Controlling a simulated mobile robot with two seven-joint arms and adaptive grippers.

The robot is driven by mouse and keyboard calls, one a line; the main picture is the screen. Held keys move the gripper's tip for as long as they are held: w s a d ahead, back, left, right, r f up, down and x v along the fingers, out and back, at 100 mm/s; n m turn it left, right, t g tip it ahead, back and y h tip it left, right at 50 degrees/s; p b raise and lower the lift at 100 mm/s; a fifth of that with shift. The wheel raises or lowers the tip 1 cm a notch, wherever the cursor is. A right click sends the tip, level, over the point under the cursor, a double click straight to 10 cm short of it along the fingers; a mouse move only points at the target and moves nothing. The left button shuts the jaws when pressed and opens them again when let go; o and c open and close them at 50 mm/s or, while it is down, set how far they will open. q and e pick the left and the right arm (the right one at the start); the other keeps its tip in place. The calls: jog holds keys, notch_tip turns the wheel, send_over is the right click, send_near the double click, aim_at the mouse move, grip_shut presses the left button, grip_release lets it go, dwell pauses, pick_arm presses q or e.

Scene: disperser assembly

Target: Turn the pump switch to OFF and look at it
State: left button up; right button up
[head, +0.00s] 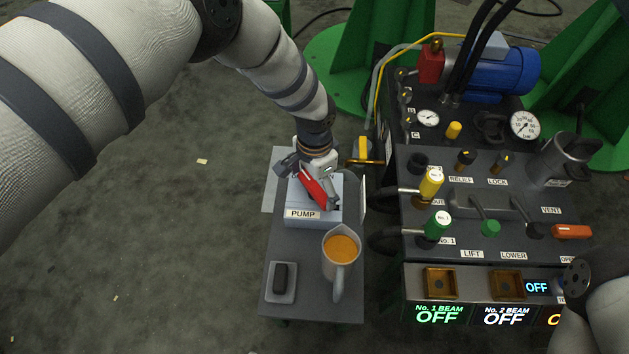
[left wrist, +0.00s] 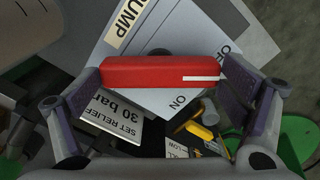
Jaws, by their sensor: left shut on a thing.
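The pump switch is a grey box (head: 300,215) labelled PUMP on the small side table, with a red bar handle (left wrist: 150,71) on top. My left gripper (head: 312,186) is shut on this red handle. In the left wrist view, one finger is at each end of the bar. The white line on the handle points right in that view. The ON label shows below the bar, and a partly cut-off OFF label shows at the upper right near the right finger. My right gripper is not in view; part of my right arm shows at the lower right.
A jug of orange liquid (head: 341,246) and a black item on a small tray (head: 281,297) stand on the table (head: 311,304) in front of the pump box. The control panel (head: 470,230) with levers, gauges and OFF displays is to the right.

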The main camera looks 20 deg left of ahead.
aim_at(315, 187)
pick_arm(q)
jog(key=n, duration=0.5)
jog(key=shift+n+p, duration=0.3)
jog(key=shift+n, duration=2.3)
jog(key=o, duration=0.9)
jog(key=shift+c, duration=0.2)
notch_tip(315, 187, up, 12)
